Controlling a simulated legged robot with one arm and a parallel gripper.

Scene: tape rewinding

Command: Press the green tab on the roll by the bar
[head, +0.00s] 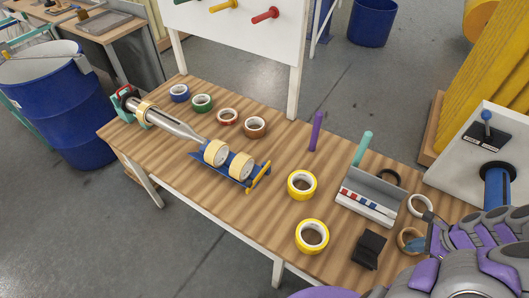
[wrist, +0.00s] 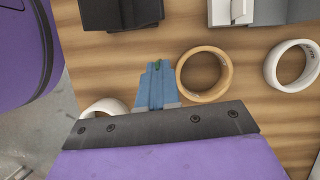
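My gripper (wrist: 158,68) points down over the table, its blue fingers together; it also shows at the lower right of the head view (head: 416,246). A small green spot shows at the fingertips; I cannot tell what it is. A tan roll (wrist: 204,74) lies just right of the fingers, apart from them; it also shows in the head view (head: 409,240). A metal bar (head: 172,121) lies at the table's left. Two cream rolls (head: 215,152) (head: 241,166) sit on a blue holder near its right end. I cannot make out a green tab on any roll.
Yellow rolls (head: 301,185) (head: 312,236) lie mid-table. A black block (head: 369,250), a grey tray (head: 368,197) and a white roll (head: 420,206) are near my gripper. Purple (head: 316,132) and teal (head: 362,148) posts stand upright. Several small rolls line the back. The front middle is clear.

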